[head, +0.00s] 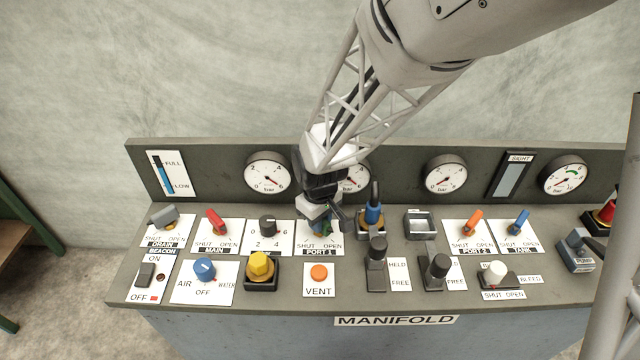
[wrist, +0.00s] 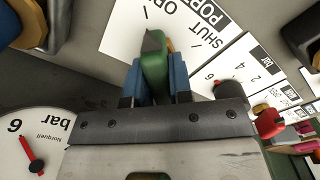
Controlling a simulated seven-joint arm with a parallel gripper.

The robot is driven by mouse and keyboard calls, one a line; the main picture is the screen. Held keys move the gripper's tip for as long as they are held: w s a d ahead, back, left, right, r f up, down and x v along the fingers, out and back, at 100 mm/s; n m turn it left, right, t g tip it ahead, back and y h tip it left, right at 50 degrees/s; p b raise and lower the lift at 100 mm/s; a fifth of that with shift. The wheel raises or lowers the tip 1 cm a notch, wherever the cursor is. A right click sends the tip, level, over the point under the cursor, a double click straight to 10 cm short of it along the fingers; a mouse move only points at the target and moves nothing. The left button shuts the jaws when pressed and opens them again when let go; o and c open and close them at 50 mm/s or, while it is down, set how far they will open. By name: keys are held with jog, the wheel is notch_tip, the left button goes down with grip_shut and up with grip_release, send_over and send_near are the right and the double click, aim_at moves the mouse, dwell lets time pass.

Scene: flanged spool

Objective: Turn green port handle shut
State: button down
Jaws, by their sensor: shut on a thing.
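The green port handle (wrist: 153,68) sits between the two blue fingers of my gripper (wrist: 155,82) in the wrist view. The fingers are shut on it from both sides. Its dark tip points up in that picture, nearer the mark by OPEN than the one by SHUT. The white SHUT/OPEN plate (wrist: 195,32) lies beneath it. In the head view my gripper (head: 320,224) is low over the plate labelled PORT 1 (head: 319,247), and it hides most of the handle. An orange-yellow part shows just behind the handle in the wrist view.
On the manifold panel (head: 200,295), a dark knob (head: 267,226) stands left of my gripper and a blue-topped part (head: 373,213) close on its right. Black upright levers (head: 377,252) and an orange VENT button (head: 319,272) are in front. Gauges line the back board.

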jog(key=m, duration=1.3)
jog(key=shift+m, duration=2.4)
jog(key=c, duration=1)
grip_release()
